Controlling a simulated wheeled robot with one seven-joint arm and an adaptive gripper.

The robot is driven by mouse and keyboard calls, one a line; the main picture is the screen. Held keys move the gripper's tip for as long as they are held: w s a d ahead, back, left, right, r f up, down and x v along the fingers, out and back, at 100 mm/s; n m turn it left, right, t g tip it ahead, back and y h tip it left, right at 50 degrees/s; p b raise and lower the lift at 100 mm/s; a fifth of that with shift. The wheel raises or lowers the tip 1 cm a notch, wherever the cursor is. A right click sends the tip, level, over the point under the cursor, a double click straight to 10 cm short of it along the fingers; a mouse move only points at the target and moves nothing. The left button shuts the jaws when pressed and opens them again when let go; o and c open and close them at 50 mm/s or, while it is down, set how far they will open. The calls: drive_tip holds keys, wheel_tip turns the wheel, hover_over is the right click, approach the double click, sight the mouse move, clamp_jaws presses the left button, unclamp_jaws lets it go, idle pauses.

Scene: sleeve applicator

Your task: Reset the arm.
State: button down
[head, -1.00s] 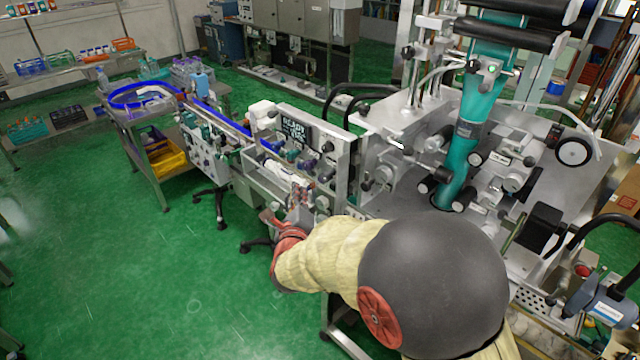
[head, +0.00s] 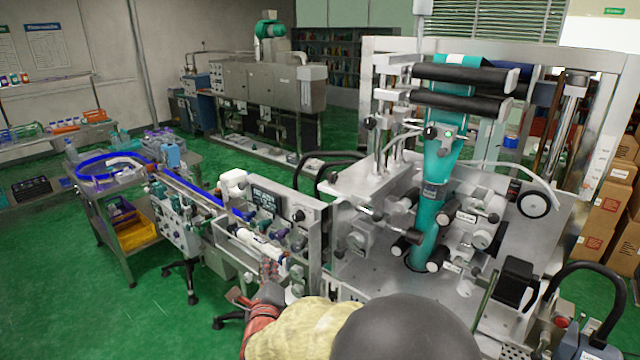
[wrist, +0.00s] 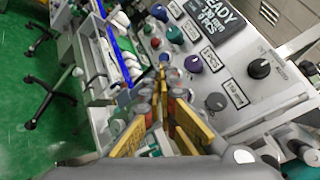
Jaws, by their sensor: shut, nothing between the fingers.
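The sleeve applicator (head: 345,240) fills the middle and right of the head view, with a teal sleeve film (head: 436,185) running down its centre. My arm comes in from the bottom of the head view, and its end lies in front of the machine's conveyor side. My gripper (wrist: 163,72) shows in the wrist view with its yellow-sided fingers converging to closed tips, empty. Beyond the tips is the control panel (wrist: 270,92) with coloured knobs and a "READY" display (wrist: 222,22).
A conveyor with a blue rail (head: 190,192) runs left to a cart holding a yellow bin (head: 135,233). Shelves (head: 50,140) stand at far left, cartons (head: 607,205) at right. Green floor (head: 110,305) is clear at lower left.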

drive_tip(key=s+a+f+n+g+y, duration=0.25)
drive_tip(key=s+f+n+g, duration=0.25)
drive_tip(key=f+n, duration=0.4)
drive_tip(key=s+d+f+n+g, duration=0.2)
drive_tip(key=s+f+n+g, duration=0.3)
drive_tip(key=s+n, duration=0.35)
drive_tip(key=s+d+r+n+h+b, duration=0.1)
drive_tip(key=s+d+r+n, duration=0.1)
drive_tip(key=s+d+r, duration=0.2)
drive_tip(key=s+d+r+n+g+h+b, duration=0.1)
drive_tip(key=s+d+r, duration=0.3)
drive_tip(key=s+d, duration=0.7)
drive_tip(key=s+d+r+n+h+b, duration=0.3)
drive_tip(key=s+d+r, duration=0.2)
drive_tip(key=d, duration=1.7)
drive_tip(key=s, duration=0.2)
drive_tip(key=shift+s, duration=0.3)
drive_tip(key=shift+d+h, duration=0.1)
drive_tip(key=shift+h, duration=0.15)
